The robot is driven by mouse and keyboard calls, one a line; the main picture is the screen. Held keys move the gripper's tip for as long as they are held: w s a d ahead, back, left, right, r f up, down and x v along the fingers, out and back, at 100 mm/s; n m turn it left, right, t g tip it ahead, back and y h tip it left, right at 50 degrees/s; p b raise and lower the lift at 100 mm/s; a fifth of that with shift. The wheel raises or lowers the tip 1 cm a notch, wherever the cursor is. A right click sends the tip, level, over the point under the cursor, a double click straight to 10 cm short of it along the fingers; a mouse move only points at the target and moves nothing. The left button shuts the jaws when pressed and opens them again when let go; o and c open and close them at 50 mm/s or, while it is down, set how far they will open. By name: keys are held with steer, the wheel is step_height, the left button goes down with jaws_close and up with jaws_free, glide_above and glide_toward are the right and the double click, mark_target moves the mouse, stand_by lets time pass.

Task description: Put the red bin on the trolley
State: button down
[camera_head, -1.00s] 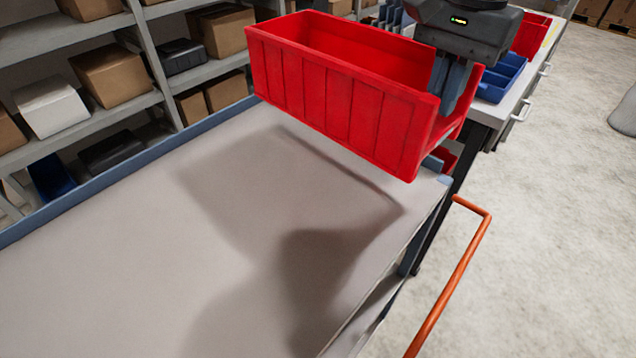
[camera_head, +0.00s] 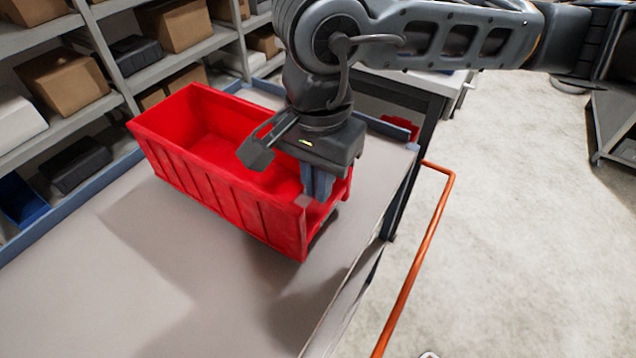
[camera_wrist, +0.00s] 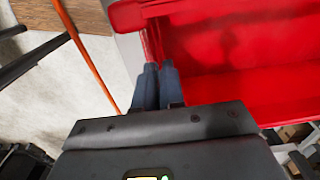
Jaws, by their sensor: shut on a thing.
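The red bin (camera_head: 215,185) is over the grey top of the trolley (camera_head: 130,265) in the head view, its long side running from back left to front right. It looks roughly level and is empty. Whether its base touches the trolley top or hangs just above it I cannot tell. My gripper (camera_head: 318,190) is shut on the bin's wall at its near right end. In the wrist view the two fingers (camera_wrist: 157,80) pinch the rim of the red bin (camera_wrist: 230,60).
The trolley has a blue raised edge (camera_head: 60,220) along the back and an orange handle (camera_head: 420,255) at right. Shelves with cardboard boxes (camera_head: 65,80) stand behind. A bench (camera_head: 430,85) stands beyond the trolley. The front left of the trolley top is clear.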

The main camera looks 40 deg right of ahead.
steer(key=shift+f, duration=1.2)
steer(key=c, duration=1.2)
jaws_free()
steer(key=shift+c, duration=0.2)
step_height(320, 180, up, 12)
steer(key=shift+r+b, duration=0.2)
steer(key=shift+b, duration=0.35)
steer(key=shift+s, duration=0.1)
